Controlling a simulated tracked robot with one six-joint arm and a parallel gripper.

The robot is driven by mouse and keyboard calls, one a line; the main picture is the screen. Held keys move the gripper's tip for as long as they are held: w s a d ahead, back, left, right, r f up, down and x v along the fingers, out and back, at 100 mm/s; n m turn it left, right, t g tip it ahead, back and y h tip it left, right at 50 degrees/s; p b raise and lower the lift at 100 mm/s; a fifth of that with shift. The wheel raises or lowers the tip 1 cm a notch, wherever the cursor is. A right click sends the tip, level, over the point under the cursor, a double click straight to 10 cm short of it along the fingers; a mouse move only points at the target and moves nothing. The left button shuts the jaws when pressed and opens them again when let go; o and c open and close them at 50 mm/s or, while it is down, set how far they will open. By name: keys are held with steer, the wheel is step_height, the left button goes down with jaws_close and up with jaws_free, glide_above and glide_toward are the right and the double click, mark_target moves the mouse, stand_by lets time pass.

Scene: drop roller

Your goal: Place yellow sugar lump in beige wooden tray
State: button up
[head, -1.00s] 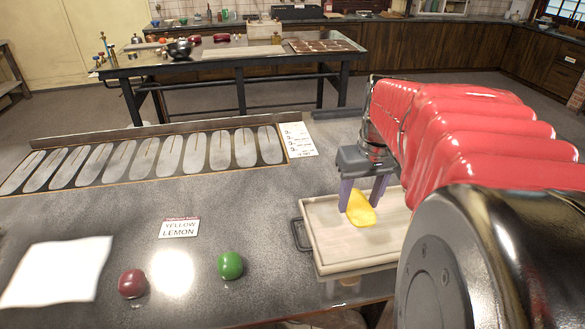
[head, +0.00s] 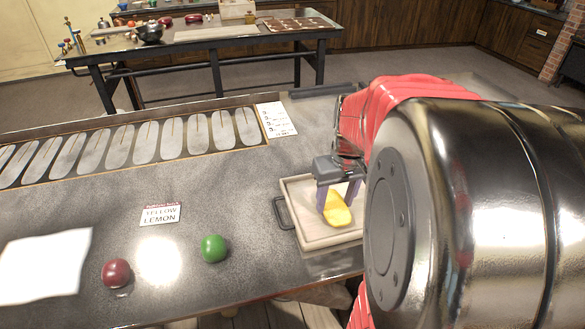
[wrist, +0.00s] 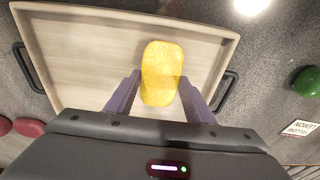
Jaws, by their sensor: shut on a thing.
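The yellow sugar lump (head: 337,209) is between the two purple fingers of my gripper (head: 337,203), over the beige wooden tray (head: 298,208). In the wrist view the lump (wrist: 160,70) is an elongated yellow piece, with a finger on each side at its near end. My gripper (wrist: 161,98) is shut on it. The tray (wrist: 85,60) lies behind the lump in that view, its floor otherwise bare. I cannot tell whether the lump touches the tray floor. The tray's right part is hidden by my arm in the head view.
A green lump (head: 214,248) and a red lump (head: 116,273) lie on the dark counter left of the tray. A "Yellow Lemon" card (head: 161,214) and a white sheet (head: 45,265) lie there too. A row of grey oval plates (head: 146,143) runs along the back.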

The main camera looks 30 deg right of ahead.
mark_target(337, 212)
steer(key=shift+f, duration=0.8)
steer(key=shift+f, duration=0.1)
steer(key=o, duration=1.1)
step_height(337, 212, up, 12)
steer(key=s, duration=0.1)
steer(key=shift+s+a, duration=0.25)
steer(key=shift+s, duration=0.1)
steer(key=s+a+f+n+t, duration=0.1)
steer(key=a+t, duration=0.1)
steer(key=a, duration=0.9)
steer(key=s+a+f+n+t, duration=0.1)
steer(key=s+a+n, duration=0.1)
steer(key=a, duration=1)
steer(key=shift+s+f+n+t+y, duration=0.15)
steer(key=shift+s+n+t+y, duration=0.15)
steer(key=shift+t, duration=0.1)
